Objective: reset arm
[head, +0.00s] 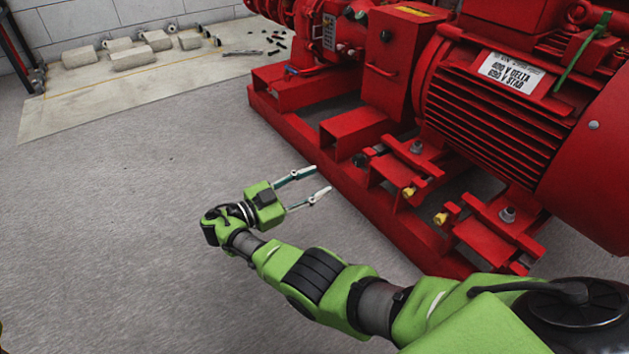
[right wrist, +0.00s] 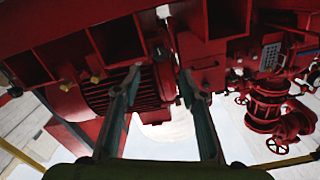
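My right arm reaches in from the lower right of the head view, bare green and grey links over the floor. Its gripper (head: 321,180) is open and empty, with the two thin fingers apart and pointing at the red pump base. The fingers end close to the near edge of the base in the picture; I cannot tell the exact gap. In the right wrist view the two fingers (right wrist: 161,82) stand apart with nothing between them. My left gripper is not in view.
The red pumpset base (head: 290,118) carries a large red motor (head: 480,115) on the right, close to my right arm. Grey floor (head: 120,230) lies clear on the left. Pale blocks (head: 132,57) lie on a mat (head: 60,115) by the back wall.

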